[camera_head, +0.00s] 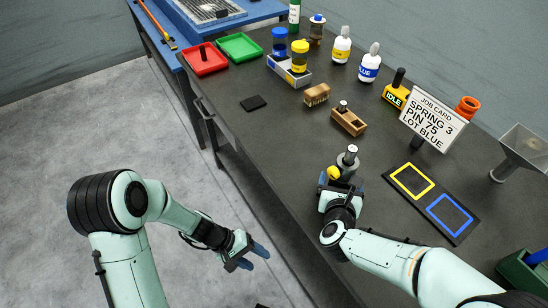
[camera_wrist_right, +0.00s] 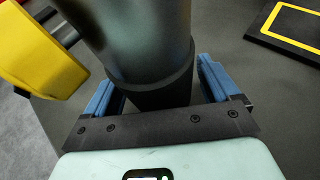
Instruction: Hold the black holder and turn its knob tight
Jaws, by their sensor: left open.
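The black holder (camera_head: 347,162) is a dark grey upright cylinder near the table's front edge, with a light top piece. Its yellow knob (camera_head: 333,173) sticks out on its near left side. In the right wrist view the holder (camera_wrist_right: 140,40) stands between my blue fingers, with the yellow knob (camera_wrist_right: 42,50) at left. My right gripper (camera_wrist_right: 160,92) is open around its lower part; a narrow gap shows at the right finger. In the head view the right gripper (camera_head: 335,185) partly hides the holder's base. My left gripper (camera_head: 255,257) is open and empty, left of the table over the floor.
A pad with yellow and blue outlines (camera_head: 455,228) lies right of the holder. Behind stand a job card (camera_head: 432,120), a wooden block (camera_head: 348,120), bottles and trays. A funnel stand (camera_head: 520,150) is at far right. The table left of the holder is clear.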

